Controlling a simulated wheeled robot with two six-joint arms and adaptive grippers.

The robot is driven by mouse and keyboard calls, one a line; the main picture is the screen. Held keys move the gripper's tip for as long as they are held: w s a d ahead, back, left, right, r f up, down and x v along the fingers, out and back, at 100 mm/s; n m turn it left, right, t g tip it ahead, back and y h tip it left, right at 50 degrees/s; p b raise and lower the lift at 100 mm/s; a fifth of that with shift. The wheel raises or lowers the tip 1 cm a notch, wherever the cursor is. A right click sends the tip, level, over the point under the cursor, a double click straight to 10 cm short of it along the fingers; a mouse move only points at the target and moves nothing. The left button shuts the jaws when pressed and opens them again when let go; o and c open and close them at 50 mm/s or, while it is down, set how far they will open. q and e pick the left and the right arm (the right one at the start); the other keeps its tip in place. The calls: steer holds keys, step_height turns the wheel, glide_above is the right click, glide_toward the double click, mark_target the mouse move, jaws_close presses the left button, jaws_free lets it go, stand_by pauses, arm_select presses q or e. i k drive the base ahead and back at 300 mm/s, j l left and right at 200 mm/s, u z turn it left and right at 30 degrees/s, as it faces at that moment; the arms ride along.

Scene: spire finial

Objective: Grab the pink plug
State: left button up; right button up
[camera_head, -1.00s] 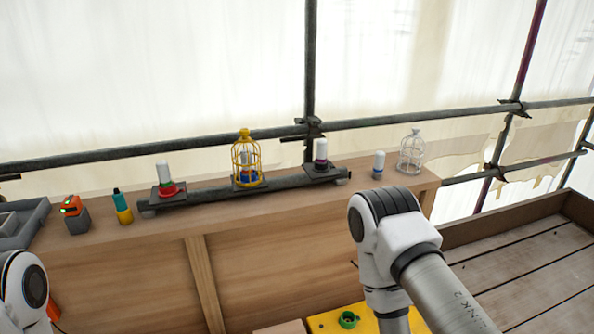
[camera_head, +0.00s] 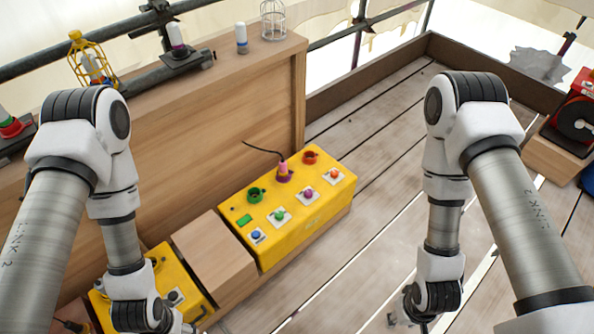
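The pink plug (camera_head: 283,168) stands upright in a purple socket (camera_head: 284,178) on top of a yellow box (camera_head: 330,205). A black cable runs from it to the upper left. My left gripper (camera_head: 183,327) is at the bottom edge, left of and well apart from the plug; it is mostly cut off. My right gripper (camera_head: 398,319) is low at the bottom, right of the box and apart from the plug. It is small and partly hidden, so its opening is unclear.
The box also carries a green socket (camera_head: 255,195), a red socket (camera_head: 310,157) and several coloured buttons. A wooden block (camera_head: 214,258) and a second yellow box (camera_head: 182,279) lie to its left. A wooden wall (camera_head: 215,115) stands behind. Plank floor (camera_head: 370,190) is clear to the right.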

mark_target(283, 172)
steer(key=i+l+u, duration=0.15)
steer(key=i+l, duration=1.05)
